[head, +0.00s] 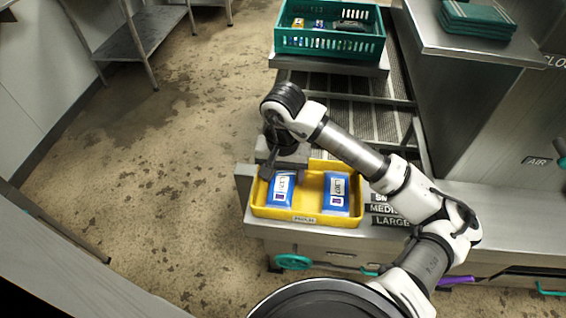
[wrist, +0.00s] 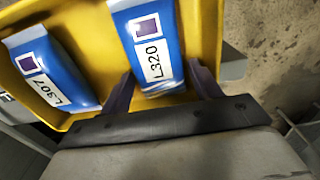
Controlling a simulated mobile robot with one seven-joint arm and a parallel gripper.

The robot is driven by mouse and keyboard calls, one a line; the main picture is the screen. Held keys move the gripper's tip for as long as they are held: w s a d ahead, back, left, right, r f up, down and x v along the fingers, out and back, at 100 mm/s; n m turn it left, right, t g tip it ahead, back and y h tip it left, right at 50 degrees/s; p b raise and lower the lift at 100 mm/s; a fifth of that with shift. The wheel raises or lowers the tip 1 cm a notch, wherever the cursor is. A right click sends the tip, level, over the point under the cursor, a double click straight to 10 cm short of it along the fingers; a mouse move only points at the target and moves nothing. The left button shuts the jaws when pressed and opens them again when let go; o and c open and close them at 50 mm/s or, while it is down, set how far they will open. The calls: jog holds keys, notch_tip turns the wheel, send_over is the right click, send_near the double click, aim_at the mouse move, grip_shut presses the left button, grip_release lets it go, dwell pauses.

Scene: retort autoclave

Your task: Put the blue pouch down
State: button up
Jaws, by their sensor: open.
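Two blue pouches with white labels lie in a yellow tray (head: 305,219). The pouch labelled L320 (wrist: 148,45) is between my gripper's two fingers in the wrist view; it appears as the left pouch (head: 282,190) in the head view. The other pouch, labelled L307 (wrist: 52,72), lies beside it, on the right (head: 337,193) in the head view. My gripper (wrist: 163,88) is open, with a finger on each side of the L320 pouch. In the head view my gripper (head: 280,168) is over the tray's left rear part and hides some of its back wall.
The yellow tray stands on a steel bench end (head: 400,232) with size labels (head: 390,208) to its right. A green crate (head: 330,42) with small items stands farther back. Steel cabinet work (head: 470,110) closes off the right. Open floor (head: 150,170) lies to the left.

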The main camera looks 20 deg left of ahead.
aim_at(283, 177)
notch_tip(283, 177, up, 12)
jog(key=b, duration=0.3)
jog(key=shift+r, duration=0.15)
